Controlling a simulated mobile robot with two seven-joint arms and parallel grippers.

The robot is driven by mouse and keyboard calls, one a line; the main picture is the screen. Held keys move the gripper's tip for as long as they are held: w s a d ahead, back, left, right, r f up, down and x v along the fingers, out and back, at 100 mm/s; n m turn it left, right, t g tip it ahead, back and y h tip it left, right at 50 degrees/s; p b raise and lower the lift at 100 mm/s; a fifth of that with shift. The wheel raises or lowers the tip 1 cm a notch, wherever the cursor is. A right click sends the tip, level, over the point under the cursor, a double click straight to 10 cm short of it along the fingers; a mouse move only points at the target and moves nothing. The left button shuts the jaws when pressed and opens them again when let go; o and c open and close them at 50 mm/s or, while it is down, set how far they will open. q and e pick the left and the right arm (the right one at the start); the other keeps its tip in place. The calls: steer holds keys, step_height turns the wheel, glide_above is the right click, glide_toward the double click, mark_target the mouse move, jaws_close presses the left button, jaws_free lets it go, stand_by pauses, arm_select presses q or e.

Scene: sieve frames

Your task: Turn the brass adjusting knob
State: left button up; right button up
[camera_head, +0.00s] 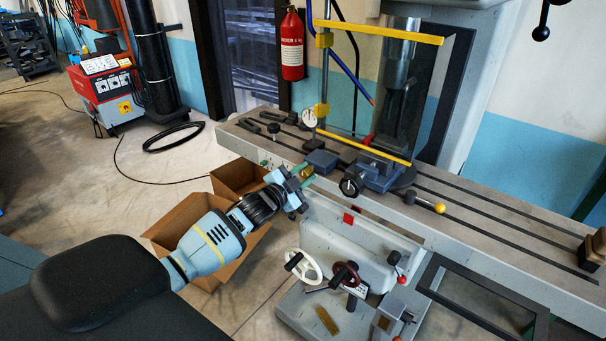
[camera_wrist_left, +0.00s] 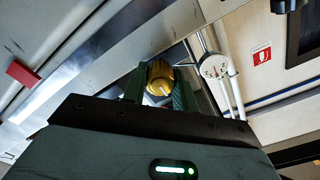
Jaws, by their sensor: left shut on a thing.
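The brass adjusting knob (camera_wrist_left: 159,78) shows in the left wrist view between the green fingers of my left gripper (camera_wrist_left: 160,88). It is a ribbed gold-coloured cylinder with a pale mark on its face. In the head view my left gripper (camera_head: 299,177) reaches to the front edge of the machine table and is shut on the knob (camera_head: 306,172), which is partly covered by the fingers. A white dial gauge (camera_wrist_left: 213,66) is just right of the knob in the left wrist view. My right gripper is in neither view.
The grey machine table (camera_head: 480,226) runs along the back of my arm's reach. A vise (camera_head: 381,176) and a yellow-framed clear guard (camera_head: 362,92) stand on it. Cardboard boxes (camera_head: 176,232) sit below my left arm. Handwheels (camera_head: 303,264) project from the machine front.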

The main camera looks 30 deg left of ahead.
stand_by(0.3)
arm_select(q)
steer(key=o, duration=1)
steer(key=shift+s, duration=0.1)
steer(key=shift+s+a, duration=0.2)
steer(key=shift+s, duration=1.7)
steer(key=shift+s+a, duration=0.15)
steer(key=shift+s, duration=1.75)
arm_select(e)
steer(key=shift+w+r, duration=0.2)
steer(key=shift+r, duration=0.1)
